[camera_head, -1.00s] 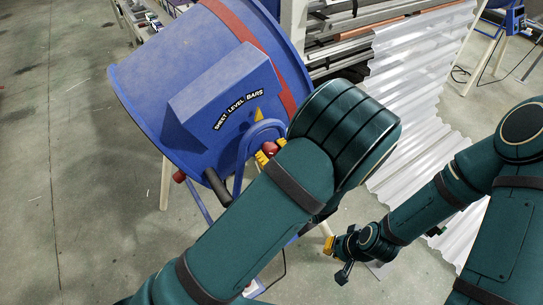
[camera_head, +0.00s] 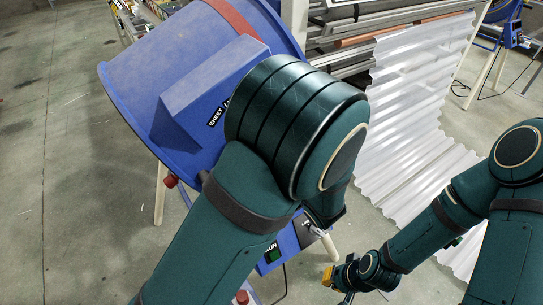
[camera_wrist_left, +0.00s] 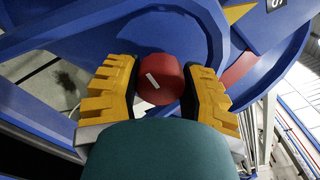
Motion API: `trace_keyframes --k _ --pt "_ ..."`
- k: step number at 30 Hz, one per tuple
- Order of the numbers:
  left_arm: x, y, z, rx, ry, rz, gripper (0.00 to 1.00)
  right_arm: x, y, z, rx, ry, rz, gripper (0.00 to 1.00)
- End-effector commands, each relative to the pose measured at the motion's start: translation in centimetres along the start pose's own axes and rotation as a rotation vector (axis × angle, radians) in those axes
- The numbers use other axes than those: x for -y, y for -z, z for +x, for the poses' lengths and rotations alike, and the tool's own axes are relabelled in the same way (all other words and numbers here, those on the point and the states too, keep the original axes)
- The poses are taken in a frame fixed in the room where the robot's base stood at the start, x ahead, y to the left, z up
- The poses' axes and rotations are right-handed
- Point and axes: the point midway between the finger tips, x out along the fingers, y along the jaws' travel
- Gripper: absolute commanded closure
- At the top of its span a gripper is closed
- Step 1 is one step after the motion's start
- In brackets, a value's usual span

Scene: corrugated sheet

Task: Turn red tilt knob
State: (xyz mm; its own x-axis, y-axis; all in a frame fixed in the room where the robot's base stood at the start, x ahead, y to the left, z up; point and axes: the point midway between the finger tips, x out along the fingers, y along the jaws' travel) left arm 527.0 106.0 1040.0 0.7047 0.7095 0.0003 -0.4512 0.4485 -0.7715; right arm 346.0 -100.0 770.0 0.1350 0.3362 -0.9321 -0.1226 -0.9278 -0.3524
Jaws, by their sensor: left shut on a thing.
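The red tilt knob (camera_wrist_left: 160,79) is round with a white mark that slants on its face, on the blue machine. My left gripper (camera_wrist_left: 157,88) has its yellow ridged fingers on both sides of the knob and is shut on it. In the head view my left arm covers the knob and the left gripper. The blue machine (camera_head: 130,90) with its sloped panel fills the upper left there. My right gripper (camera_head: 335,284) hangs low, right of the machine, with its fingers apart and empty.
Translucent corrugated sheets (camera_head: 410,110) lie at the right behind my right arm. A rack of metal bars (camera_head: 345,30) stands at the back. A green RUN button (camera_head: 272,253) sits low on the machine. The floor at the left (camera_head: 60,200) is clear.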

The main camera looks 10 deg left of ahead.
Motion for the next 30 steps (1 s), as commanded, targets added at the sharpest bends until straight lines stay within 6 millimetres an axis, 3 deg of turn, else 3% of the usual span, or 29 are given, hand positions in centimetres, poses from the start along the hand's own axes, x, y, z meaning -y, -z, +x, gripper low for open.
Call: trace_keyframes --k 17,18,20,21,30 --pt "0.07 -0.06 0.08 0.002 0.001 -0.033 0.93 -0.13 -0.18 0.34 0.004 0.000 -0.001 1.00" --pt "0.07 -0.06 0.08 0.002 0.001 -0.033 0.48 -0.13 -0.18 0.34 0.004 0.000 -0.001 1.00" --pt "0.06 -0.05 0.07 0.002 0.001 -0.033 0.27 -0.13 -0.18 0.34 0.004 0.000 -0.001 1.00" --pt "0.06 -0.05 0.07 0.001 0.001 -0.033 0.23 -0.13 -0.18 0.34 0.004 0.000 -0.001 1.00" --pt "0.03 -0.01 -0.07 0.000 0.000 -0.032 0.23 -0.13 -0.18 0.35 0.004 0.000 -0.001 1.00"
